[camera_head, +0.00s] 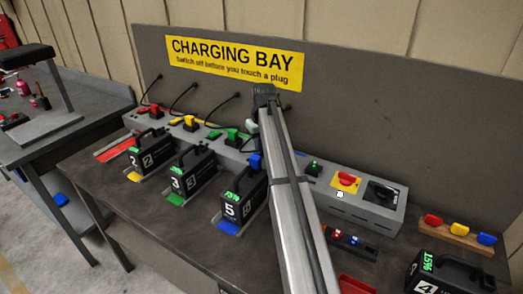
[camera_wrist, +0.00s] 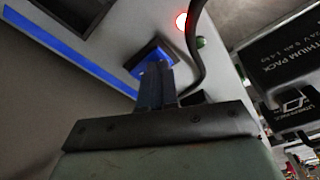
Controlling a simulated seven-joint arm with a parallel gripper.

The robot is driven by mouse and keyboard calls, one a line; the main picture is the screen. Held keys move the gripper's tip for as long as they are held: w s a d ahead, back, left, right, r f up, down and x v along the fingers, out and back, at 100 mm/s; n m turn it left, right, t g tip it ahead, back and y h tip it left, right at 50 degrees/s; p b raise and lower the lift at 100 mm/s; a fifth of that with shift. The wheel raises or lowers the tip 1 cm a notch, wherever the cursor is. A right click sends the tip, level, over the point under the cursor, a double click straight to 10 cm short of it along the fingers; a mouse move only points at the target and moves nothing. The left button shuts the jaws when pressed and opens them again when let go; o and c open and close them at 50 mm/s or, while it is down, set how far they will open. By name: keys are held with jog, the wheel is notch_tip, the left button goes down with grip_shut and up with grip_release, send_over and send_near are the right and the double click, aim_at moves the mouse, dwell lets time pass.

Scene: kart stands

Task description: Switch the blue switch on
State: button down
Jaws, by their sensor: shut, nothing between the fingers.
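In the wrist view the blue switch (camera_wrist: 141,57) is a small blue square with a dark surround on a grey panel. My gripper (camera_wrist: 156,72) is shut and empty, its fingertips right at the switch and covering part of it. I cannot tell whether they touch it or which way the switch is tipped. A red lamp (camera_wrist: 181,20) glows beside it, with a dark green spot (camera_wrist: 200,42) close by. In the head view my arm hides the switch and my fingertips.
A black cable (camera_wrist: 198,55) runs close beside my fingers. In the head view, a blue plug (camera_head: 255,161) stands left of my arm, above battery pack 5 (camera_head: 242,200). A red knob (camera_head: 347,178) on a yellow plate and a black dial (camera_head: 381,193) are to the right.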

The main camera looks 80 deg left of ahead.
notch_tip(320, 180, up, 7)
jog(key=shift+f, duration=0.2)
dwell(0.6)
dwell(0.5)
